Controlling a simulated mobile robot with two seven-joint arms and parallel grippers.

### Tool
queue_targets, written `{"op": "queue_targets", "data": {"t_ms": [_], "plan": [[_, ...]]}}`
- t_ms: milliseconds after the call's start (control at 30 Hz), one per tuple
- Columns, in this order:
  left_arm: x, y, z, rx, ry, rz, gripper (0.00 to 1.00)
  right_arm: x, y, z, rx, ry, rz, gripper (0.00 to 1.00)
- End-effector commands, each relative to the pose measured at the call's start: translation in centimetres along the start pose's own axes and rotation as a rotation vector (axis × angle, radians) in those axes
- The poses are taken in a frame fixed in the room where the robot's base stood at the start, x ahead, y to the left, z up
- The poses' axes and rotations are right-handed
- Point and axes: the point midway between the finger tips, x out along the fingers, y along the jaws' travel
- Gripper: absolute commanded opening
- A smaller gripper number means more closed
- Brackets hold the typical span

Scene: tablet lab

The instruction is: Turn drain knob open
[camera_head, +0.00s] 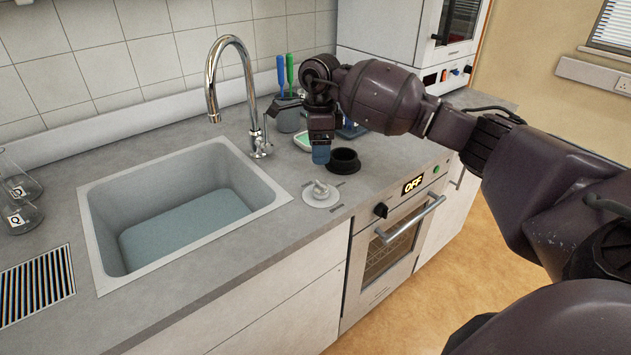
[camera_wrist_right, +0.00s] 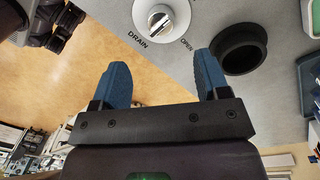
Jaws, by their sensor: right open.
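The drain knob (camera_head: 321,194) is a pale round dial with a raised grip, set in the counter just right of the sink. In the right wrist view the knob (camera_wrist_right: 161,18) sits at the top, with the words DRAIN and OPEN on the counter beside it. Its grip points between the two words. My right gripper (camera_head: 321,154) hangs above the counter, behind the knob and apart from it. In the wrist view the blue fingers of my right gripper (camera_wrist_right: 160,78) are spread with nothing between them. My left gripper is not in view.
A black round cup (camera_head: 344,161) stands on the counter close to my right gripper. The sink (camera_head: 100,240) holds water, with a chrome faucet (camera_head: 212,75) behind it. A holder with green and blue tools (camera_head: 289,115) is at the back. An oven (camera_head: 390,250) is below the counter.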

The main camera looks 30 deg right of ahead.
Motion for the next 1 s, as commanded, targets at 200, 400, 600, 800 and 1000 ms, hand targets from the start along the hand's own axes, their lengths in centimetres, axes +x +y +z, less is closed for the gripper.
{"op": "queue_targets", "data": {"t_ms": [200,400,600,800,1000], "plan": [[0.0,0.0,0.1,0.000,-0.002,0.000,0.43,1.8,-0.1,-0.3,0.001,0.014,0.000,0.69],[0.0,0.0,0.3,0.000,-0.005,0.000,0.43,5.4,-0.1,-0.3,0.002,0.014,0.001,0.69],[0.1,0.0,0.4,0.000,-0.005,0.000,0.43,8.4,-0.1,-0.3,0.001,0.011,0.001,0.69],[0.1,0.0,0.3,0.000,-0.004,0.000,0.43,10.2,-0.1,-0.3,0.002,0.010,-0.001,0.69],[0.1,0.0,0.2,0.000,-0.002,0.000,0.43,10.6,-0.1,-0.3,0.001,0.010,-0.003,0.69]]}}
